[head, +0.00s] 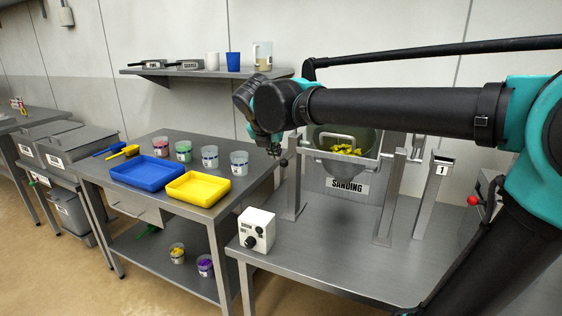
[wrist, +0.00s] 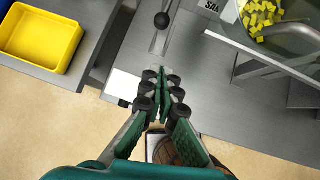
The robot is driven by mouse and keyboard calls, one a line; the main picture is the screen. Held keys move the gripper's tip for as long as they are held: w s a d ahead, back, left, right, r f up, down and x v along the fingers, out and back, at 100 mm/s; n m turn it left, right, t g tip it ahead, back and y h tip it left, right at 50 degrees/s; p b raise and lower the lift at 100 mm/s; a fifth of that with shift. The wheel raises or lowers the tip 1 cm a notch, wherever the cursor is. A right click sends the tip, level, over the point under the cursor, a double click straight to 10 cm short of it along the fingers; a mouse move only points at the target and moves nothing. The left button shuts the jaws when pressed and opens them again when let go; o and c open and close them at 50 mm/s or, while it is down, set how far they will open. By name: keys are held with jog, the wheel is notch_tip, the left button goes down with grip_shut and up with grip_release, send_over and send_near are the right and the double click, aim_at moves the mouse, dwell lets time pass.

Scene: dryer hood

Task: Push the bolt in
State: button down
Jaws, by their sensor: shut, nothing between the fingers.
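A black ball knob (wrist: 162,20), which looks like the end of the bolt, sits on a thin rod at the left post of the drum stand. It also shows in the head view (head: 284,162), small, just below my gripper. How far the bolt stands out, I cannot tell. My gripper (wrist: 162,78) is shut and empty, its fingertips pointing toward the knob with a gap between them. In the head view my gripper (head: 275,150) hangs beside the left post (head: 295,195), partly hidden behind my wrist.
The drum (head: 365,160) with yellow pieces hangs between the posts above a steel table (head: 340,240). A white switch box (head: 257,230) stands at the table's front left corner. A yellow tray (head: 198,188) and blue tray (head: 148,173) lie on the left table. A red knob (head: 473,201) is at right.

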aim_at(287, 160)
jog(key=shift+a+r+n, duration=0.2)
jog(key=shift+a+n, duration=0.05)
jog(key=shift+n, duration=0.05)
jog(key=w+r+x, duration=0.1)
jog(key=w+x, duration=0.1)
jog(key=x, duration=1.1)
jog(key=shift+d+r, duration=0.15)
jog(key=shift+r, duration=0.1)
jog(key=shift+w, duration=0.1)
